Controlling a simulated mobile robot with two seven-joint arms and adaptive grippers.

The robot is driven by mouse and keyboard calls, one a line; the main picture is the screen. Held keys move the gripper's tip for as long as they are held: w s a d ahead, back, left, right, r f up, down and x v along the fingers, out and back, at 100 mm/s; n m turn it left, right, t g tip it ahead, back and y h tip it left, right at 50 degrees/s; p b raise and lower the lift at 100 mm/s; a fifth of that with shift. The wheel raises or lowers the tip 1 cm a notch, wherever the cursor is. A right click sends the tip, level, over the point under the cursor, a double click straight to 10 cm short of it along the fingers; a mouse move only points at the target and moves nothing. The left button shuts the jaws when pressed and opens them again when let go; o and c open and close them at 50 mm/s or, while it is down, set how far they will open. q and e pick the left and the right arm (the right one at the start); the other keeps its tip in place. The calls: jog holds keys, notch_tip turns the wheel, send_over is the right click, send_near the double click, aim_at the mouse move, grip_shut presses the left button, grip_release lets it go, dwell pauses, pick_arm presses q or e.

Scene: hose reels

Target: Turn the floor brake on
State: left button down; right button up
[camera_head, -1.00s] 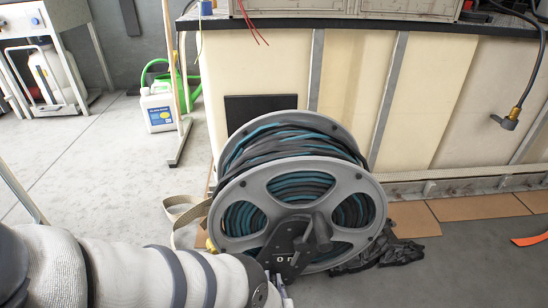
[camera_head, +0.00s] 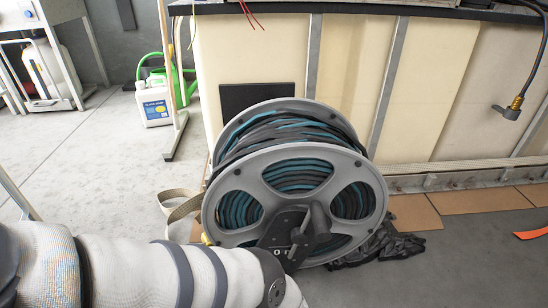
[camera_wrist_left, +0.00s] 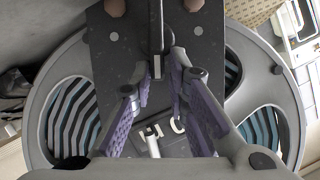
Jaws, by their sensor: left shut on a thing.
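The grey hose reel (camera_head: 375,205) stands on the floor, wound with black and teal hose. Its dark hub plate (camera_head: 287,236) carries O and I marks and a protruding handle (camera_head: 320,220). In the left wrist view the dark plate (camera_wrist_left: 105,60) fills the middle, with the marks low and upside down. My left gripper (camera_wrist_left: 160,85) is at this plate, its purple fingers on either side of a narrow dark lever (camera_wrist_left: 157,45) with a light tip. It is shut on this lever, though contact is hard to see. In the head view the fingers are hidden. My right gripper is not in view.
A cream-panelled bench (camera_head: 345,75) stands close behind the reel. A white jug (camera_head: 153,103) and a green watering can (camera_head: 188,80) stand at the back left. Crumpled black plastic (camera_head: 390,245) lies beside the reel. The floor at left is mostly clear.

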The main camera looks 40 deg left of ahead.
pick_arm(q)
jog(key=shift+w+d+f+m, duration=0.15)
jog(key=shift+w+d+m, duration=0.35)
jog(key=shift+m, duration=0.2)
jog(key=shift+y, duration=0.3)
jog(key=c, duration=1.5)
grip_release()
jog(key=shift+o, duration=0.4)
jog(key=shift+s+a, duration=0.1)
jog(key=v, duration=1.2)
